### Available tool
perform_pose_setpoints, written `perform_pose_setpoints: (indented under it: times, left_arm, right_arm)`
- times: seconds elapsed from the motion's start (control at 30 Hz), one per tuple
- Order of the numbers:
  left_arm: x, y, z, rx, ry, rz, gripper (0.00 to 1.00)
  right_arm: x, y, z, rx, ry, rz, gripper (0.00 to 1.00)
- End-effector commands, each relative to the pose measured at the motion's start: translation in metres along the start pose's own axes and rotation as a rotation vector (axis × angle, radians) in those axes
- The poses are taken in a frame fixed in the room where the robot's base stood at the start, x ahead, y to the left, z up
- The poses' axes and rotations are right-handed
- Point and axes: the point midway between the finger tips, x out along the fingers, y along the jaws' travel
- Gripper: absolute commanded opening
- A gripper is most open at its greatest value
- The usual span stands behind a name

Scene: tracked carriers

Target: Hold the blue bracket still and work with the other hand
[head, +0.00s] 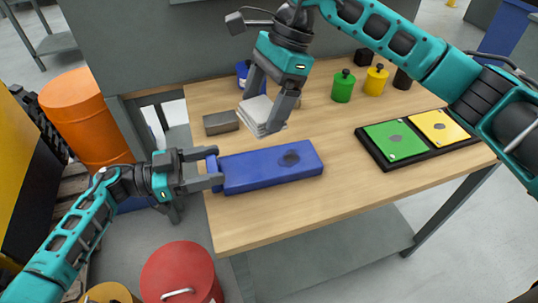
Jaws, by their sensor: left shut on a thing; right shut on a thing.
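The blue bracket (262,170) lies flat at the front left of the wooden table, with a dark round spot near its right end. My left gripper (213,168) comes in from the left and is shut on the bracket's left end. My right gripper (261,112) points down behind the bracket, apart from it. It is shut on a pale, layered square piece (257,111), which looks like a small stack of plates. One finger partly covers this piece. I cannot tell whether it touches the table.
A grey block (221,123) lies left of the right gripper. Green (343,88) and yellow (376,82) knobbed weights stand at the back. A black tray (416,150) with green and yellow plates is at the right. An orange drum (85,115) and a red drum (180,274) stand beside the table.

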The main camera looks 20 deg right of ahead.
Motion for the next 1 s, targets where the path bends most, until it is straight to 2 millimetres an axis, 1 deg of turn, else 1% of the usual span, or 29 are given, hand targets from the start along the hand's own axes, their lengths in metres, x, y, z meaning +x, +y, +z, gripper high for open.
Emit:
perform_pose_setpoints:
  times: [0.33,0.4,0.47,0.6,0.7,0.8,1.0]
  left_arm:
    - [0.0,0.0,0.0,0.0,-0.001,-0.001,0.2]
    - [0.0,0.0,0.0,0.0,-0.001,-0.001,0.2]
    - [0.0,0.0,0.0,0.0,-0.001,-0.001,0.2]
    - [0.0,0.0,0.0,0.0,-0.001,-0.001,0.2]
    - [0.0,0.0,0.0,0.0,-0.001,-0.001,0.2]
    - [0.0,0.0,0.0,0.0,-0.001,-0.001,0.2]
    - [0.0,0.0,0.0,0.0,-0.001,0.0,0.2]
  right_arm:
    - [0.0,0.0,0.0,0.0,0.0,0.0,0.58]
    - [0.0,0.0,-0.004,0.002,0.0,0.0,0.58]
    - [0.001,0.002,-0.013,0.006,-0.001,0.001,0.58]
    - [0.003,0.008,-0.051,0.011,-0.003,0.001,0.58]
    - [0.004,0.014,-0.075,0.008,-0.001,0.001,0.58]
    - [0.005,0.018,-0.089,0.004,0.0,0.001,0.58]
    - [0.012,0.019,-0.095,0.0,-0.001,0.001,0.58]
